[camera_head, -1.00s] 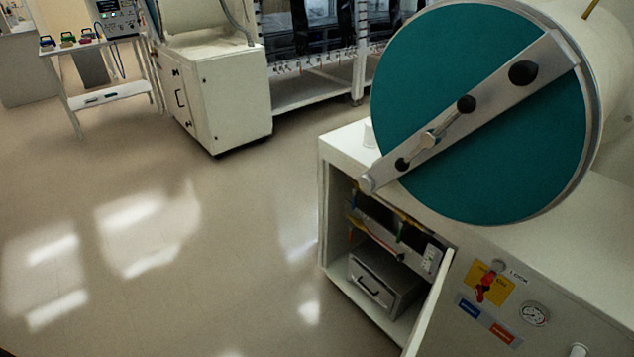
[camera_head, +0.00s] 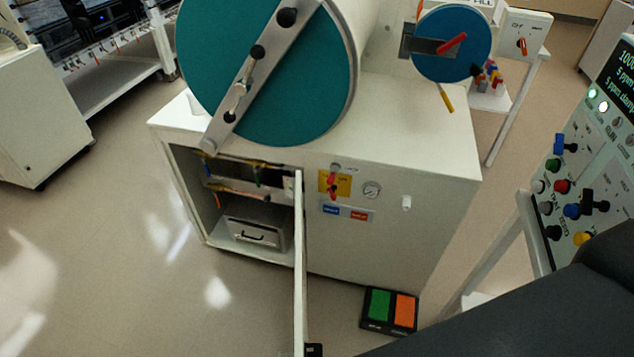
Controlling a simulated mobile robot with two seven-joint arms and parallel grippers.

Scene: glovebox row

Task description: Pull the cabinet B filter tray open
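The filter tray (camera_head: 243,235) is a grey drawer with a black handle (camera_head: 253,236), low inside an open white cabinet (camera_head: 400,240). I cannot read a letter that marks this cabinet as B. The tray's front sits within the cabinet opening. The cabinet door (camera_head: 299,270) stands swung out toward me and is seen nearly edge-on, just right of the tray. Neither of my grippers can be made out in the head view. A dark arm-like shape, probably mine, fills the lower right corner.
A large teal round hatch (camera_head: 300,75) sits on the cabinet top. A pedal box (camera_head: 389,310) with green and orange pads lies on the floor at right. A control panel (camera_head: 580,170) stands at far right. The floor (camera_head: 130,270) left of the cabinet is clear.

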